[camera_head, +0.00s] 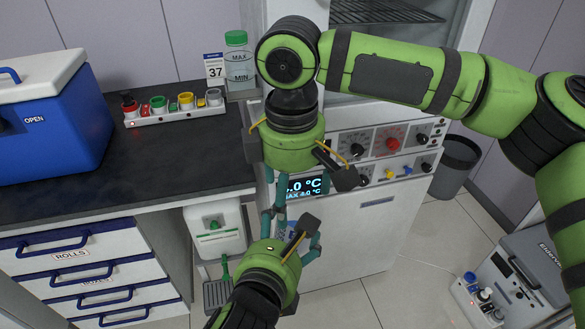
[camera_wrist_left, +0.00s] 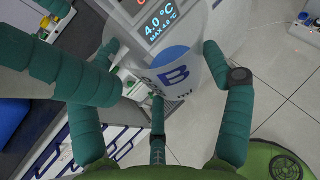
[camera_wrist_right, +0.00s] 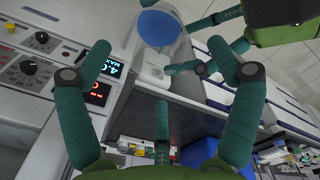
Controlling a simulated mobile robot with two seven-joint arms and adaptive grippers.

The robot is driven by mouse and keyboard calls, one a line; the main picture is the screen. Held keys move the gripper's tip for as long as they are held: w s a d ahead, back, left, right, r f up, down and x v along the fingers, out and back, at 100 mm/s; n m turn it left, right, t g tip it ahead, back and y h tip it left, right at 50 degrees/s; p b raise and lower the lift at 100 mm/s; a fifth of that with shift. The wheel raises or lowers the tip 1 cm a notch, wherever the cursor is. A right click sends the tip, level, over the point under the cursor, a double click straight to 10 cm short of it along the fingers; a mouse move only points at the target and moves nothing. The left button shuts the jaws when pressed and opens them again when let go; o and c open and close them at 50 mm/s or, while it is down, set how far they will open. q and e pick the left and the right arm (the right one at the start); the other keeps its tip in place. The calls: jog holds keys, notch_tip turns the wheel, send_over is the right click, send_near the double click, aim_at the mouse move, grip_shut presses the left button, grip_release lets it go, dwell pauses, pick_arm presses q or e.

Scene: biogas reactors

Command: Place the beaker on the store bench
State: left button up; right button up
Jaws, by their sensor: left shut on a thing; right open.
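The beaker (camera_wrist_left: 198,68) is a clear cup with blue in it and a "B" mark, between my left fingers in the left wrist view. My left gripper (camera_head: 292,232) is shut on it, low in front of the dark-topped bench and the white cabinet. In the head view the beaker is mostly hidden by both grippers. In the right wrist view the beaker (camera_wrist_right: 160,27) shows beyond the fingertips. My right gripper (camera_head: 298,198) is open, pointing down just above the left one. The dark-topped bench (camera_head: 150,170) is at left; I cannot tell if it is the store bench.
The bench holds a blue cooler box (camera_head: 55,125), a strip of coloured knobs (camera_head: 175,108) and a green-capped bottle (camera_head: 238,65). The bench top's front part is clear. A cabinet with a 4.0 °C display (camera_head: 305,187) stands behind the grippers. A grey bin (camera_head: 457,165) is at right.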

aim_at(292, 217)
notch_tip(292, 217, down, 7)
jog(key=shift+w+r, duration=0.1)
jog(key=shift+r, duration=0.1)
jog(key=c, duration=1.1)
pick_arm(q)
jog(key=shift+d, duration=0.1)
pick_arm(e)
jog(key=shift+c, duration=0.5)
pick_arm(q)
jog(key=o, duration=1.1)
pick_arm(e)
jog(key=shift+a, duration=0.1)
